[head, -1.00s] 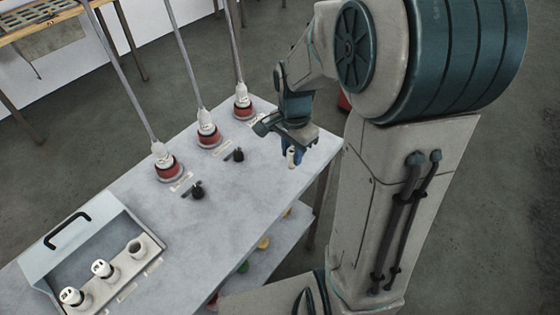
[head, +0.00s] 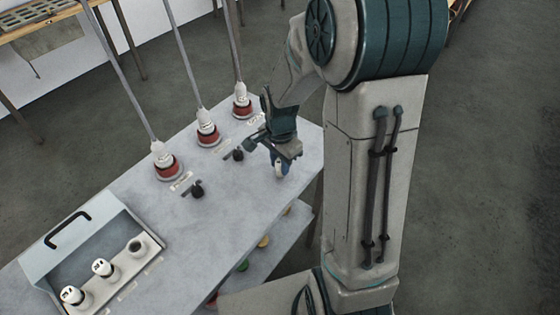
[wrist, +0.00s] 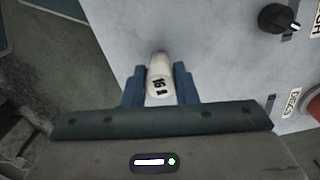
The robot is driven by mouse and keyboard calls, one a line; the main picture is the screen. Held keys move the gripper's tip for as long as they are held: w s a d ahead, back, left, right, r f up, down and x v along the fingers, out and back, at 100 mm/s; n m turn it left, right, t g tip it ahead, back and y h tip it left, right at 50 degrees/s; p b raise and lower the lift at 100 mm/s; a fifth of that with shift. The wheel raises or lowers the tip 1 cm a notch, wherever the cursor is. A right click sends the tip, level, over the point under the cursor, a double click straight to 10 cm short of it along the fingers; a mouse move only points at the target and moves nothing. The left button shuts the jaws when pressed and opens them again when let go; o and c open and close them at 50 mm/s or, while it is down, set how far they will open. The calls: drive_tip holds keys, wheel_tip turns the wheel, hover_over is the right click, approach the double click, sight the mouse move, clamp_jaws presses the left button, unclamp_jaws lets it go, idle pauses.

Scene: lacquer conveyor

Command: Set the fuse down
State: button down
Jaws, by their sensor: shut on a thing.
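My gripper (head: 279,168) is over the right end of the grey worktop (head: 238,205), near its edge. The fuse (head: 278,171) shows small below the fingers in the head view. I cannot tell whether its lower end touches the worktop.
A grey tray with a black handle (head: 67,230) stands at the left; its rack holds two white fuses (head: 102,268) and an empty socket (head: 136,246). Three red-based connectors (head: 168,166) with cables and black knobs (head: 197,190) line the worktop. The worktop's middle is clear.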

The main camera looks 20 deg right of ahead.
sight(280, 161)
drive_tip(key=c, duration=1.1)
unclamp_jaws()
drive_tip(key=shift+c, duration=0.2)
wheel_tip(280, 161, up, 11)
drive_tip(key=s+r+n+t, duration=0.3)
drive_tip(key=s+r+n, duration=0.1)
drive_tip(key=s+n, duration=0.8)
drive_tip(key=shift+s+a+n+p, duration=0.25)
drive_tip(key=shift+s+n+p, duration=0.05)
drive_tip(key=shift+s, duration=1)
drive_tip(key=shift+r, duration=0.1)
